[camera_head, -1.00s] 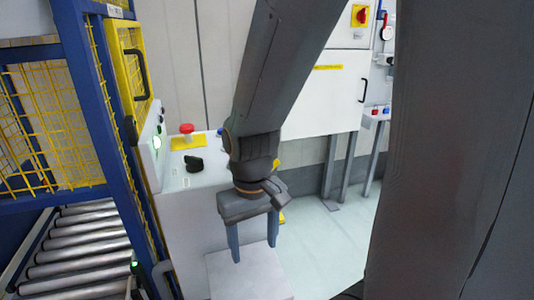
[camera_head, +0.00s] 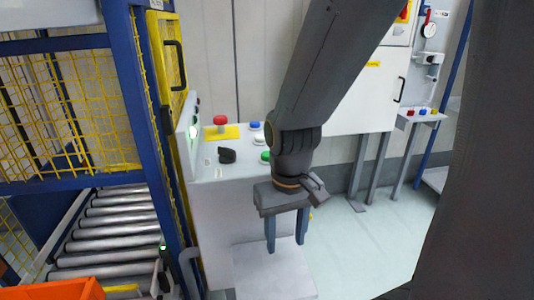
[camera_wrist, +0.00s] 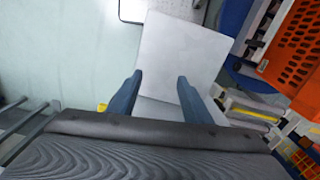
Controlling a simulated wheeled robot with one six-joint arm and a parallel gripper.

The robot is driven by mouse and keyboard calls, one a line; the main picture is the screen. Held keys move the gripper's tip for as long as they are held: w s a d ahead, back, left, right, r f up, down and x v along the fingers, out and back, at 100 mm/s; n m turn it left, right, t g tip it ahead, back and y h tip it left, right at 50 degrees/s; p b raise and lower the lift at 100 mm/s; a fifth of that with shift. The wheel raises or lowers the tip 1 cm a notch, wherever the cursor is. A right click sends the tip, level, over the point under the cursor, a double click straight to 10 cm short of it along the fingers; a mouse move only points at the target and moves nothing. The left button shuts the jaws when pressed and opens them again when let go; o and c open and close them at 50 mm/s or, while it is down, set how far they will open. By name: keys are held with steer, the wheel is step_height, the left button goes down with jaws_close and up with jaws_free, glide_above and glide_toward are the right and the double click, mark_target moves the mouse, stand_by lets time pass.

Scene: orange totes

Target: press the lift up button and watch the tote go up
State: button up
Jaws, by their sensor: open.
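A white control console (camera_head: 215,172) stands beside the blue lift frame. On its top are a red mushroom button (camera_head: 220,121) on a yellow plate, a black selector knob (camera_head: 227,155), a blue button (camera_head: 255,126), a white button (camera_head: 259,140) and a green button (camera_head: 265,156). I cannot read which is lift up. My gripper (camera_head: 286,243) is open and empty, pointing down in front of the console and touching no button. Its two blue fingers also show in the wrist view (camera_wrist: 156,88). An orange tote (camera_head: 60,289) shows at the bottom left; it also shows in the wrist view (camera_wrist: 292,47).
A roller conveyor (camera_head: 110,228) runs behind the blue post (camera_head: 140,120) and yellow mesh (camera_head: 60,120). A white pedestal plate (camera_head: 262,277) lies below my gripper. A white cabinet (camera_head: 355,98) on legs stands behind. The floor (camera_head: 375,240) to the right is clear.

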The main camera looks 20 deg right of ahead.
jaws_close()
stand_by(1.4)
